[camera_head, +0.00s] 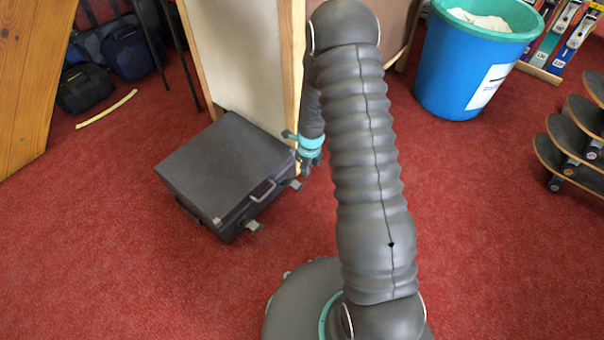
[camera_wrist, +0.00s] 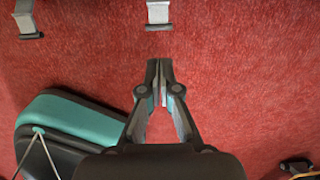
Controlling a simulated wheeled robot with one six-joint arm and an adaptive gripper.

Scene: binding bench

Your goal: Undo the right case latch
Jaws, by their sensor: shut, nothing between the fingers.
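The dark grey case (camera_head: 225,165) lies flat on the red carpet, lid down. Its right latch (camera_head: 296,184) is a small metal flap sticking out from the front side. The left latch (camera_head: 252,226) sticks out in a similar way. In the wrist view the right latch (camera_wrist: 158,14) is at the top middle and the left latch (camera_wrist: 28,20) at the top left, both cut by the frame edge. My gripper (camera_head: 306,170) is close by the right latch. In the wrist view my gripper (camera_wrist: 160,65) is shut and empty, its tips apart from the right latch.
The case handle (camera_head: 263,190) sits between the latches. A pale wood-edged panel (camera_head: 240,60) stands behind the case. A blue bin (camera_head: 465,65) and stacked skateboards (camera_head: 570,150) are at the right, bags (camera_head: 125,50) at the upper left. Carpet before the case is clear.

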